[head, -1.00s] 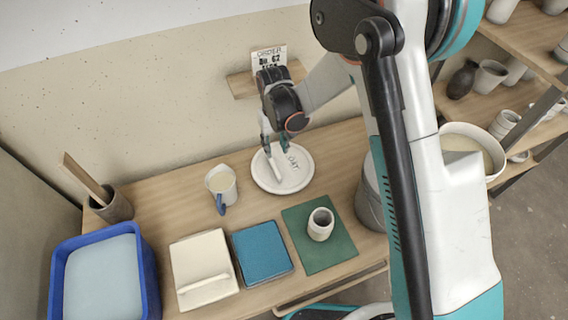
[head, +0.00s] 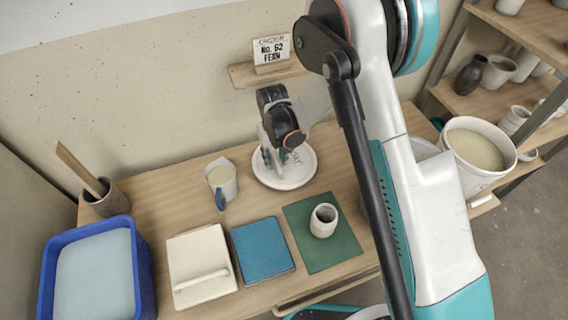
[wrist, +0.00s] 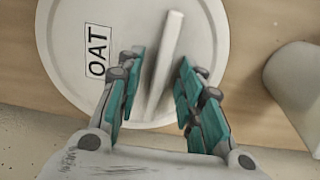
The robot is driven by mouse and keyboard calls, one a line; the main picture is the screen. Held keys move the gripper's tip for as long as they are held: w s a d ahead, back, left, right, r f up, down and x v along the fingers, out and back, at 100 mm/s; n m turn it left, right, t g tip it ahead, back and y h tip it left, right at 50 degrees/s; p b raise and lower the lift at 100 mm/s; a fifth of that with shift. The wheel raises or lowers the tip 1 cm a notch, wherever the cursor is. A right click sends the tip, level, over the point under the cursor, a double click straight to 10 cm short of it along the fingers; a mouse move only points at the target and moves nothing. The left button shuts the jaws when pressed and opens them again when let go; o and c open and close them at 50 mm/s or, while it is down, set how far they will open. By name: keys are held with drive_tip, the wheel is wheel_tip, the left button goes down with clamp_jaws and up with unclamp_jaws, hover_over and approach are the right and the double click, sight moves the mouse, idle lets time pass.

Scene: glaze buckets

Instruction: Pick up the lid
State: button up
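The lid (head: 304,177) is a round white disc with a raised rim, lying on the wooden table. In the wrist view the lid (wrist: 75,35) carries a label reading "OAT" and a straight white bar handle (wrist: 172,42). My gripper (head: 273,163) is over the lid, pointing down. In the wrist view my gripper (wrist: 160,68) is open, with one teal-padded finger on each side of the handle and gaps visible between them. Whether the fingertips touch the lid's top cannot be told.
A jug (head: 222,180) stands left of the lid. In front are a cream slab (head: 200,262), a blue tile (head: 262,250) and a small cup (head: 323,220) on a green mat (head: 335,250). A blue tub (head: 142,270) is at left. An open bucket (head: 455,165) stands right.

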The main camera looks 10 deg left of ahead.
drive_tip(key=shift+f+b, duration=0.2)
drive_tip(key=shift+b, duration=0.15)
idle(0.4)
clamp_jaws()
